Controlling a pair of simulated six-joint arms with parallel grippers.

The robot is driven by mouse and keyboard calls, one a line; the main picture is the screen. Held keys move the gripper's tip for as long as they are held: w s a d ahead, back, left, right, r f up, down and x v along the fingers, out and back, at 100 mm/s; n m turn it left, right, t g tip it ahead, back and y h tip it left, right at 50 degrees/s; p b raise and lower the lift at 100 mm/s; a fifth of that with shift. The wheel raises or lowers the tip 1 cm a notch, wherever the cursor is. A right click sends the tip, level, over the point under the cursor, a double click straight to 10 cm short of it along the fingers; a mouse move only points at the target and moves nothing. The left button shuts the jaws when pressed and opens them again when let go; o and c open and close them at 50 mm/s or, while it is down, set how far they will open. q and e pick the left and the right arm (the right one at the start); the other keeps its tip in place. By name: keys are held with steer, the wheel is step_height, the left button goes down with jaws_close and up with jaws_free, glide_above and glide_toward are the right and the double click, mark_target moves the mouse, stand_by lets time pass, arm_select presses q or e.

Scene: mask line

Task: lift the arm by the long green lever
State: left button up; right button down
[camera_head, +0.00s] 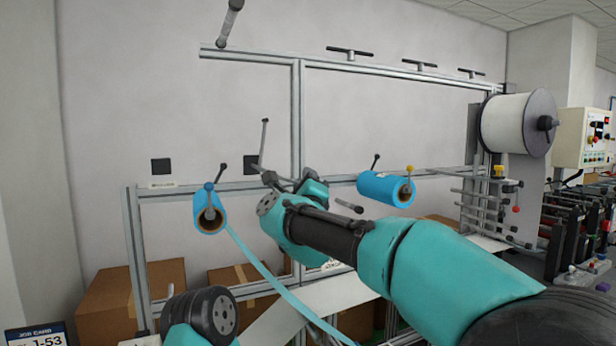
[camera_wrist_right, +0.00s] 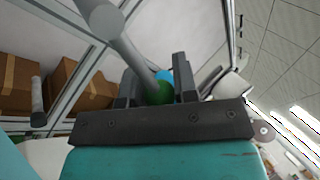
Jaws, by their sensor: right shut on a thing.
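The long green lever shows in the right wrist view as a thick grey rod (camera_wrist_right: 128,50) with a green end (camera_wrist_right: 159,96). My right gripper (camera_wrist_right: 157,80) is shut on the green end, with one dark finger on each side of it. In the head view my right arm and wrist cover the gripper and the green end. A thin grey rod (camera_head: 264,143) stands up beside the wrist there; I cannot tell whether it is the same lever. Only part of my left arm shows at the bottom left, and its gripper is out of view.
A blue roll (camera_head: 209,214) hangs left of the wrist, its blue strip (camera_head: 262,268) running down to the right. Another blue roll (camera_head: 386,189) sits behind my right arm. A metal frame (camera_head: 297,110) surrounds them. A large white roll (camera_head: 507,123) stands right. Cardboard boxes (camera_head: 102,303) lie below.

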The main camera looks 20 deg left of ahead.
steer(key=shift+f+m+h, duration=0.2)
steer(key=shift+m+h, duration=0.1)
steer(key=shift+m, duration=0.1)
steer(key=c, duration=0.9)
jaws_free()
steer(key=v, duration=1.7)
steer(key=shift+s, duration=0.2)
steer(key=shift+w+f, duration=0.1)
steer(key=shift+f, duration=0.05)
